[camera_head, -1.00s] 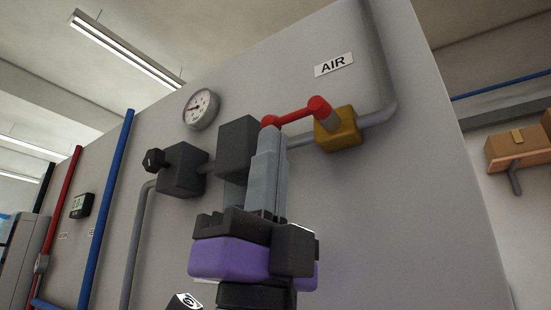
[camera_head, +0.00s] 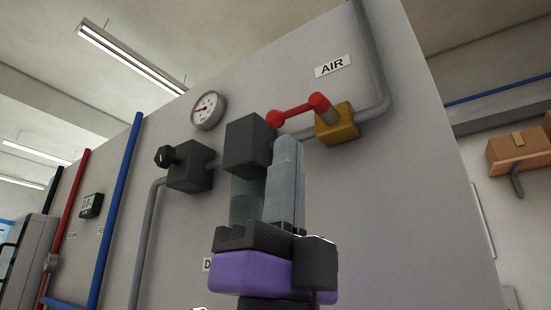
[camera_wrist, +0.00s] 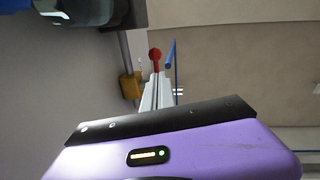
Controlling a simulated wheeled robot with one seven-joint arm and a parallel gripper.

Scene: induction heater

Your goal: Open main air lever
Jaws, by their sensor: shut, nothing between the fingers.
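The main air lever (camera_head: 299,112) is a red bar with round ends. It is joined to a yellow-brown valve body (camera_head: 337,123) on the grey pipe below the AIR label (camera_head: 333,66). It points left from the valve in the head view. In the wrist view its red round end (camera_wrist: 155,54) shows just beyond my fingertips, near the yellow valve. My gripper (camera_head: 287,140) is shut and empty, its grey fingers pointing up just below the lever's left end. It also shows in the wrist view (camera_wrist: 157,80). I cannot tell whether it touches the lever.
A dark filter block (camera_head: 248,146) stands behind and left of my fingers. Further left are a dark regulator with a knob (camera_head: 190,165) and a round gauge (camera_head: 209,110). The wall panel right of the valve is clear. A cardboard box (camera_head: 518,146) sits far right.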

